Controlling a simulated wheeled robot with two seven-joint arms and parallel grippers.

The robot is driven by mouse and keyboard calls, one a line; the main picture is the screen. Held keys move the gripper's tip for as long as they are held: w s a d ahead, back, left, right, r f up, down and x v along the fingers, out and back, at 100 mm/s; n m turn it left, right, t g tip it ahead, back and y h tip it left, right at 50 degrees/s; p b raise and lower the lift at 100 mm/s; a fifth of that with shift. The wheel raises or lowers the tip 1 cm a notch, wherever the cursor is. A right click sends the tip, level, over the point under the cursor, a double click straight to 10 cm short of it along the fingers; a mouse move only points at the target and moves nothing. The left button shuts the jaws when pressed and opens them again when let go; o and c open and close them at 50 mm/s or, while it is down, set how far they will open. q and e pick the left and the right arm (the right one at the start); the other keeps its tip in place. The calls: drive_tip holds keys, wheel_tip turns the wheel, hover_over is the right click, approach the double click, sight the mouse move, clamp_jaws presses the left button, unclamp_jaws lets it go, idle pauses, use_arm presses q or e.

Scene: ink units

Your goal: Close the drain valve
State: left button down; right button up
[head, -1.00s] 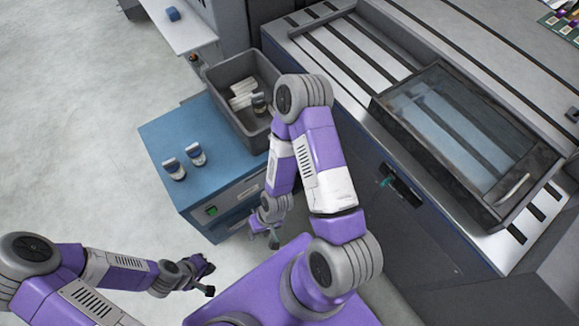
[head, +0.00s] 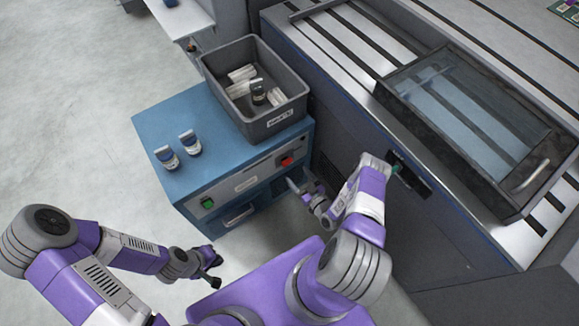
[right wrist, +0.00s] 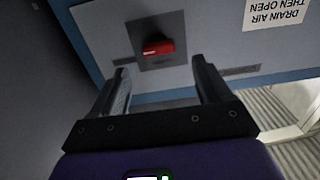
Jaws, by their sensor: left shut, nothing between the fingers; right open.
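The drain valve, a red handle (head: 287,160) on a dark plate, sits at the upper right of the blue cabinet's front. In the right wrist view the red handle (right wrist: 158,47) lies about crosswise, slightly tilted, ahead of the fingers. My right gripper (head: 304,184) is near the cabinet front, just below the handle in the head view. My left gripper (head: 213,268) is shut and empty, low at the left, away from the cabinet.
A large machine (head: 345,115) stands close on the right.

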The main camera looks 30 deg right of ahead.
sight(289, 163)
drive_tip(key=w+b, duration=0.2)
drive_tip(key=w, duration=0.5)
drive_tip(key=shift+w+a, duration=0.15)
drive_tip(key=shift+a, duration=0.05)
drive_tip(key=shift+r, duration=0.1)
drive_tip(key=c, duration=1)
drive_tip(key=shift+c, duration=0.2)
